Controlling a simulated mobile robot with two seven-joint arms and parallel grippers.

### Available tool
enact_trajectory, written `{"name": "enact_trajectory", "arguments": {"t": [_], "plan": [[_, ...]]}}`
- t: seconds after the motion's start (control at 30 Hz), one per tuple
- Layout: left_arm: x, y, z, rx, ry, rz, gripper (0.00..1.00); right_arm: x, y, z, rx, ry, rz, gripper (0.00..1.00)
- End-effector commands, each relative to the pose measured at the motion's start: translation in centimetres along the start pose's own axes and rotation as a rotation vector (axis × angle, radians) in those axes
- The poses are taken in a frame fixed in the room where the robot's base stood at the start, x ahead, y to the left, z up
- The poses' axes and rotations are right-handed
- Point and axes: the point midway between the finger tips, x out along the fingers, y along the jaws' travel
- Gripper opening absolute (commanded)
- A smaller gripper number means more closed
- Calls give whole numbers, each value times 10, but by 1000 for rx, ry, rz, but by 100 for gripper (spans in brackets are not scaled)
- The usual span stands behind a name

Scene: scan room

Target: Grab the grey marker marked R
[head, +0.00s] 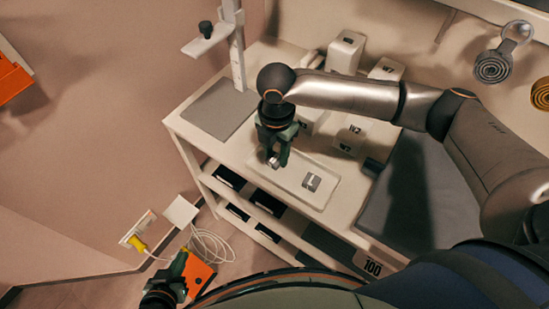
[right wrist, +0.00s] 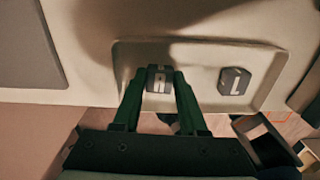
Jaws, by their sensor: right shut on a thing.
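The grey marker marked R (right wrist: 160,79) is between the fingers of my right gripper (right wrist: 160,75), its letter facing the wrist camera. In the head view my right gripper (head: 272,160) points down over the left part of a pale tray (head: 330,164) and is shut on the marker, which it mostly hides. I cannot tell if the marker still touches the tray. A second grey marker, marked L (head: 312,182), lies on the tray to the right; it also shows in the right wrist view (right wrist: 235,81). My left gripper (head: 180,266) is low at the bottom left, partly seen, away from the tray.
The tray is on a pale table with shelves below. White blocks (head: 345,52) stand behind my right arm. A grey mat (head: 219,108) lies at left beside an upright stand (head: 237,50). A white cable (head: 208,243) and an orange thing (head: 199,275) are near my left gripper.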

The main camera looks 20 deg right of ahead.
Motion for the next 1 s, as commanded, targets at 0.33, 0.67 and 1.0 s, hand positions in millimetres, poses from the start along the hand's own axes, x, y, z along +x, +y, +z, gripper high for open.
{"name": "enact_trajectory", "arguments": {"t": [0.33,0.67,1.0], "plan": [[0,0,0,0,-1,-1,0,0,0,0,0,0,1,0],[-2,-1,-1,0,-2,-2,0,-17,1,0,0,0,3,0],[-11,-6,-2,-2,-7,-16,0,-84,-23,-36,-6,2,5,0]]}}
